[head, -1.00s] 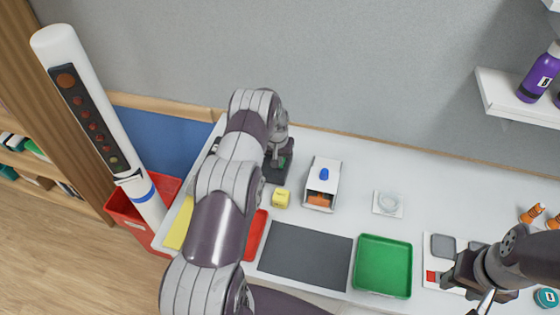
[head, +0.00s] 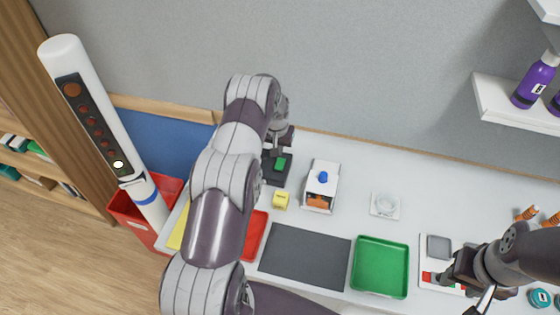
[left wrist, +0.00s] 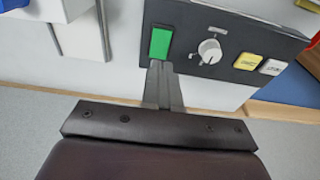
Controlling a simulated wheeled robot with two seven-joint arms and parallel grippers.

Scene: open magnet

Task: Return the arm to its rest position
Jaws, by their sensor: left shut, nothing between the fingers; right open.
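My left arm (head: 218,190) reaches up from the bottom of the head view. Its left gripper (head: 286,134) is near the back wall, above a dark control box (head: 271,176) with a green button (head: 281,163). In the left wrist view the shut, empty left gripper (left wrist: 163,88) has its tips near the lower edge of the green button (left wrist: 160,44); whether they touch cannot be told. A white knob (left wrist: 210,50) and yellow and white buttons sit on the same dark panel. My right gripper (head: 456,276) is open at the lower right, over a white board.
A white box (head: 321,178) with a blue knob, a yellow block (head: 280,200), a dark mat (head: 305,256) and a green tray (head: 380,268) lie on the table. A tall white column (head: 85,90) with lamps leans in a red bin (head: 125,208). A shelf (head: 505,104) holds purple bottles.

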